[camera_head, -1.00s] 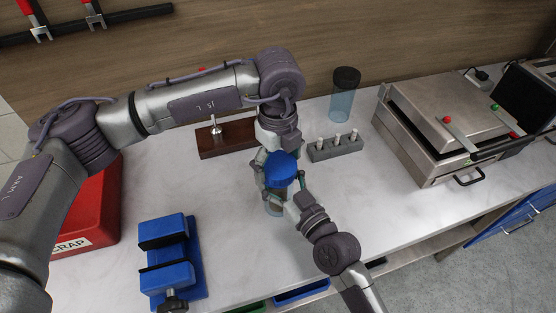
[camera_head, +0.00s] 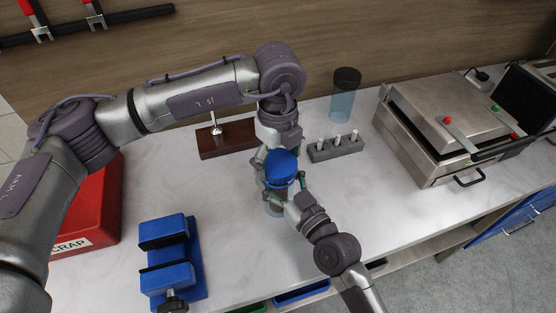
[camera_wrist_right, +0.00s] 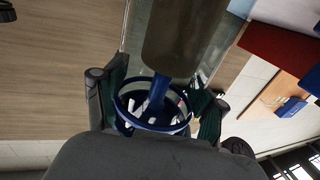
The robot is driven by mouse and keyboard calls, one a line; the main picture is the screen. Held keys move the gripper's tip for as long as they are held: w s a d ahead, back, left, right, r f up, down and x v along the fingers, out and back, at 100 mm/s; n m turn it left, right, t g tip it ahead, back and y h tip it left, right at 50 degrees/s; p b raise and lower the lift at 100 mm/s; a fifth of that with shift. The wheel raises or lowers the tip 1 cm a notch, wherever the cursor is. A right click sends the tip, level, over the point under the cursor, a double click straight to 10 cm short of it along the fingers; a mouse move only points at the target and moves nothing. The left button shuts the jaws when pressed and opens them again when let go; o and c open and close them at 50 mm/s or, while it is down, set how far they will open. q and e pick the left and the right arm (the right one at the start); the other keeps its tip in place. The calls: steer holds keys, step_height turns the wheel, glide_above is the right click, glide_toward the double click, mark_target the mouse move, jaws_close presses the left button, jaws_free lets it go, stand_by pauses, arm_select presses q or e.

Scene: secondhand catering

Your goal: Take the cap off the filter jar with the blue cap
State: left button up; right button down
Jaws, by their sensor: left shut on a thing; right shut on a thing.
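The filter jar (camera_head: 272,208) is upright above or on the counter, under its blue cap (camera_head: 281,165). The cap covers the jar's top, and both grippers hide much of the body. A dark filter shows inside the clear wall in the right wrist view (camera_wrist_right: 178,40), with a blue ring (camera_wrist_right: 150,122) between the fingers. My left gripper (camera_head: 264,172) is shut on the jar from behind and left; I cannot tell whether at cap or body. My right gripper (camera_head: 292,192) is shut on the jar from front right, seemingly just below the cap.
A blue vise (camera_head: 172,262) stands front left, beside a red scrap bin (camera_head: 88,215). Behind are a wooden stand (camera_head: 228,140), a grey peg block (camera_head: 335,148) and a dark-capped clear jar (camera_head: 343,100). A metal press (camera_head: 430,120) stands right.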

mark_target(278, 162)
arm_select(q)
steer(key=shift+r, duration=0.65)
steer(key=shift+r, duration=2)
arm_select(e)
jaws_free()
